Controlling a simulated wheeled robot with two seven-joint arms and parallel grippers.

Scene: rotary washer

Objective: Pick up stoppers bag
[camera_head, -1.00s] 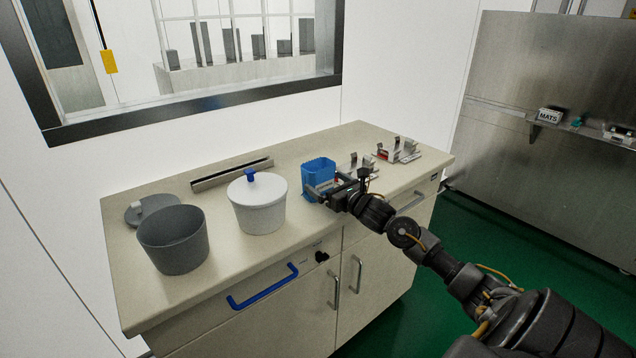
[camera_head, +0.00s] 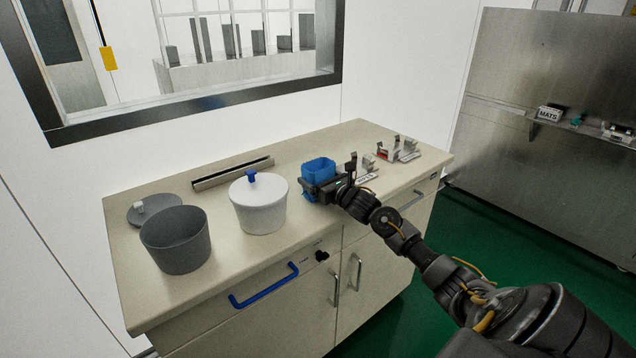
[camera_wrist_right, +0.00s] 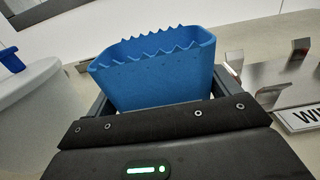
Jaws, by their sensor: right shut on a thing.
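The stoppers bag is a blue, open-topped bag with a zigzag rim (camera_head: 319,169), at the right part of the cabinet top. My right gripper (camera_head: 322,188) reaches it from the front right and is shut on it. In the right wrist view the bag (camera_wrist_right: 155,75) stands between the two fingers of the gripper (camera_wrist_right: 155,95), its jagged rim upward. I cannot tell whether the bag's bottom touches the surface. My left gripper is not in view.
A white lidded bucket with a blue knob (camera_head: 259,205) stands just left of the bag. A grey bucket (camera_head: 175,240) and its lid (camera_head: 150,208) are further left. Metal holders (camera_head: 398,150) stand to the right. A metal rail (camera_head: 232,174) lies behind.

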